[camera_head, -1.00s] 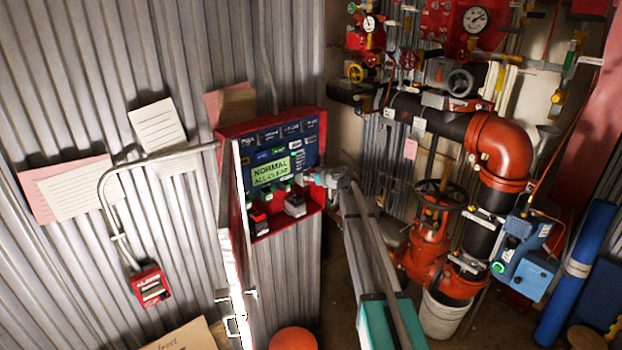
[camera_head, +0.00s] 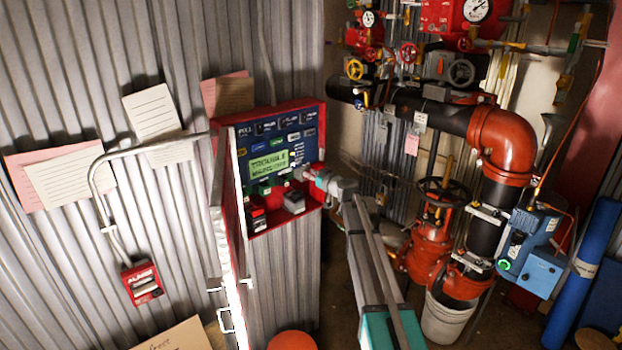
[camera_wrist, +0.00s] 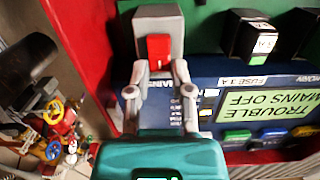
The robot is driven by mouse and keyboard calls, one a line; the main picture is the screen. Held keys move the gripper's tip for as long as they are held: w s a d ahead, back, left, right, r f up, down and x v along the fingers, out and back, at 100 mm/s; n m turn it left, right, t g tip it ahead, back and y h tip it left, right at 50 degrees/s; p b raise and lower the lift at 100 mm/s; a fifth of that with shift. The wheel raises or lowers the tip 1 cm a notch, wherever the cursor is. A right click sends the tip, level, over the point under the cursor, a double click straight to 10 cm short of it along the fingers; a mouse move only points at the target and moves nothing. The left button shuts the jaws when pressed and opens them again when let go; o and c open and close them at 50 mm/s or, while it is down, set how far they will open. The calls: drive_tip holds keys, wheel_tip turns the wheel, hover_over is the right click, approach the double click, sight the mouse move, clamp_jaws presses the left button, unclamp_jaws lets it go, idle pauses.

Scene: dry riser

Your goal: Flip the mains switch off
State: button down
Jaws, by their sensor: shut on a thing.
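The mains switch (camera_wrist: 158,47) is a red lever on a grey block in the wrist view, which shows the panel upside down. A label partly reading "MAINS" sits beside it. My gripper (camera_wrist: 157,72) has one finger on each side of the red lever and is shut on it. In the head view my gripper (camera_head: 306,174) reaches into the right side of the open red alarm panel (camera_head: 265,117), hiding the switch there. The panel's green display (camera_wrist: 265,115) reads "TROUBLE MAINS OFF".
The panel door (camera_head: 228,215) stands open to the left. A black fuse block (camera_wrist: 250,36) is near the switch. Red pipework and a valve wheel (camera_head: 441,196) stand to the right. A red alarm box (camera_head: 142,284) is on the corrugated wall.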

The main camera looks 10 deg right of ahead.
drive_tip(key=c, duration=0.5)
unclamp_jaws()
drive_tip(key=shift+w+a+r+g+h+p, duration=0.1)
drive_tip(key=shift+r+g+h+p, duration=0.3)
drive_tip(key=shift+p, duration=1.1)
drive_tip(key=shift+w+r+g+p, duration=0.1)
drive_tip(key=shift+r+g+p, duration=0.05)
drive_tip(key=shift+g+p, duration=0.7)
drive_tip(key=shift+r+g+h+p, duration=0.1)
drive_tip(key=shift+g+h+p, duration=0.4)
drive_tip(key=shift+p, duration=0.75)
